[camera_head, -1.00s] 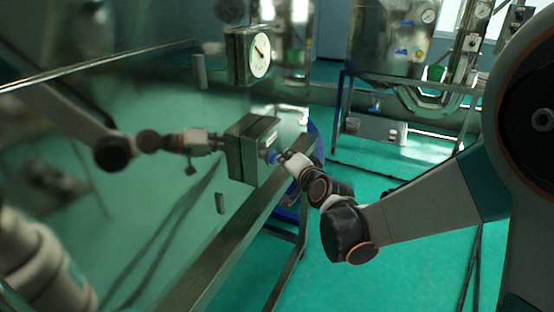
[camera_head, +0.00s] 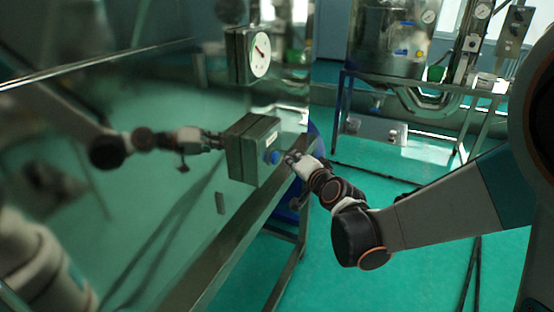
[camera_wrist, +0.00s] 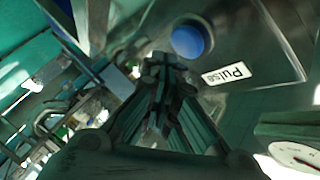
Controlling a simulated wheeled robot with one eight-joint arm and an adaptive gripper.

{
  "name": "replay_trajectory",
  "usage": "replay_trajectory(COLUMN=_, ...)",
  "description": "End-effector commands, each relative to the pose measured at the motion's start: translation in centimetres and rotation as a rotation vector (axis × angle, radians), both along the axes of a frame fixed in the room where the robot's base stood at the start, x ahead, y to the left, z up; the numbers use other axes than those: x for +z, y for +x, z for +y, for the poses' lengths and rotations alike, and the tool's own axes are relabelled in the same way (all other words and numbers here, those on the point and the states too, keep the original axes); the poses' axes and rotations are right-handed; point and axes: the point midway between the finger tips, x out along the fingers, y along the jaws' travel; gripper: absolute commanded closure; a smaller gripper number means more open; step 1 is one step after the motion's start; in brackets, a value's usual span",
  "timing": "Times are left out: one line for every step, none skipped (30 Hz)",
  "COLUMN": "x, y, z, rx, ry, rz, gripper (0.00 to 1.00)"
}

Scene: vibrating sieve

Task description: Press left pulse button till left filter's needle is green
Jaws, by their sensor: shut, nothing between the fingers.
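A blue round pulse button (camera_head: 273,157) sits on the face of a grey box (camera_head: 252,132) on the shiny metal panel. In the wrist view the blue button (camera_wrist: 187,41) is beside a white label reading "Pulse" (camera_wrist: 226,73). My gripper (camera_head: 291,156) is shut and empty, just right of the button with a small gap. In the wrist view its shut tips (camera_wrist: 160,62) lie below and left of the button. A round white gauge (camera_head: 260,55) with a red needle is above the box. Its needle points to the upper left; its coloured zones are too small to read.
The metal panel (camera_head: 130,220) mirrors my arm. A metal frame rail (camera_head: 225,262) runs below the box. Another steel machine (camera_head: 390,50) with gauges stands at the back right. Green floor between is mostly open.

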Motion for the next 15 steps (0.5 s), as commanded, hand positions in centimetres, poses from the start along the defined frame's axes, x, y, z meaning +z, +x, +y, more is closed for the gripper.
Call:
replay_trajectory(x=0.0, y=-0.1, z=-0.5, rx=-0.003, ry=0.001, rz=0.000, gripper=1.00)
replay_trajectory(x=0.0, y=-0.2, z=-0.8, rx=-0.002, ry=0.001, rz=0.000, gripper=1.00)
replay_trajectory(x=0.0, y=-0.4, z=-1.1, rx=-0.003, ry=0.001, rz=0.000, gripper=1.00)
replay_trajectory(x=0.0, y=-0.5, z=-1.4, rx=-0.002, ry=0.001, rz=0.000, gripper=1.00)
replay_trajectory(x=0.0, y=-0.6, z=-1.6, rx=-0.002, ry=0.001, rz=0.001, gripper=1.00)
replay_trajectory(x=0.0, y=-0.7, z=-2.0, rx=-0.002, ry=0.001, rz=0.000, gripper=1.00)
replay_trajectory(x=0.0, y=-0.8, z=-2.2, rx=-0.003, ry=0.001, rz=0.000, gripper=1.00)
replay_trajectory(x=0.0, y=-0.9, z=-2.5, rx=-0.003, ry=0.001, rz=0.000, gripper=1.00)
replay_trajectory(x=0.0, y=-1.0, z=-2.8, rx=-0.002, ry=0.001, rz=0.000, gripper=1.00)
replay_trajectory(x=0.0, y=-1.1, z=-3.1, rx=-0.003, ry=0.001, rz=0.000, gripper=1.00)
replay_trajectory(x=0.0, y=-1.2, z=-3.3, rx=-0.003, ry=0.001, rz=0.000, gripper=1.00)
replay_trajectory(x=0.0, y=-1.3, z=-3.6, rx=-0.002, ry=0.001, rz=0.000, gripper=1.00)
replay_trajectory(x=0.0, y=-1.3, z=-3.8, rx=-0.002, ry=0.000, rz=0.001, gripper=1.00)
replay_trajectory(x=0.0, y=-1.4, z=-3.9, rx=-0.001, ry=0.000, rz=0.001, gripper=1.00)
replay_trajectory(x=0.0, y=-1.5, z=-4.0, rx=0.000, ry=0.001, rz=0.000, gripper=1.00)
